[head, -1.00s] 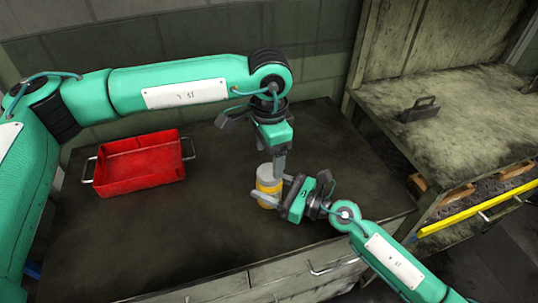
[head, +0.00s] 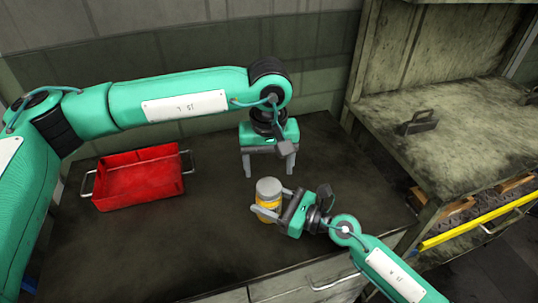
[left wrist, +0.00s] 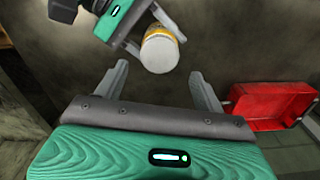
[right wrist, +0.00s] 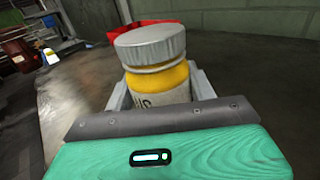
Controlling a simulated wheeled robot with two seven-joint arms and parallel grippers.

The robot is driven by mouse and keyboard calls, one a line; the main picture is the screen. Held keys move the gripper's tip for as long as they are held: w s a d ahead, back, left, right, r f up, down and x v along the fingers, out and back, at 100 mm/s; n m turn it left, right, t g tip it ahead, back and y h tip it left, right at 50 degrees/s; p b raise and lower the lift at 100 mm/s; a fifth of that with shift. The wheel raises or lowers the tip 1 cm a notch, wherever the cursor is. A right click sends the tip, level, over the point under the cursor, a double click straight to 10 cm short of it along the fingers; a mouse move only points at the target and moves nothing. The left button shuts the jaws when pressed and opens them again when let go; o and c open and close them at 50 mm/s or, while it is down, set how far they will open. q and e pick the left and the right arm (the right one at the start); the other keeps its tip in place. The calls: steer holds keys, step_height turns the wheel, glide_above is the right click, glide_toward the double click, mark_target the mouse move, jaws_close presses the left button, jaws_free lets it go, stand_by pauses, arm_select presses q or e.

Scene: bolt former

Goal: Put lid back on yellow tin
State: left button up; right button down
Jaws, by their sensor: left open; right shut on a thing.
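The yellow tin (head: 268,207) stands upright on the dark bench with its grey lid (head: 269,187) sitting on top. In the right wrist view the lid (right wrist: 150,44) covers the top of the tin (right wrist: 160,82) and looks about level; whether it is fully seated I cannot tell. My right gripper (head: 268,203) is shut around the tin's body, with a finger on each side. My left gripper (head: 269,172) is open and empty, behind and above the tin, apart from the lid. In the left wrist view the lid (left wrist: 159,53) shows beyond the open fingers (left wrist: 158,85).
A red tray (head: 138,182) with side handles sits on the bench at the left. A wooden shelf unit (head: 450,120) with a dark metal block (head: 420,118) stands at the right. The bench between tray and tin is clear.

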arm_select(q)
steer(key=n, duration=0.5)
steer(key=shift+r, duration=0.2)
steer(key=n, duration=0.4)
steer(key=shift+r+n, duration=0.15)
steer(key=shift+n, duration=0.25)
steer(key=n, duration=0.4)
steer(key=shift+r+n, duration=0.1)
steer(key=shift+n, duration=0.2)
steer(key=n, duration=0.4)
steer(key=shift+r+n, duration=0.15)
steer(key=shift+n, duration=0.25)
steer(key=n, duration=0.4)
steer(key=shift+r+n, duration=0.15)
steer(key=shift+n, duration=0.25)
steer(key=n, duration=0.4)
steer(key=shift+r+n, duration=0.15)
steer(key=shift+n, duration=0.25)
steer(key=n, duration=0.4)
steer(key=shift+r+n, duration=0.15)
steer(key=shift+n, duration=0.15)
steer(key=n, duration=0.5)
steer(key=shift+r, duration=0.15)
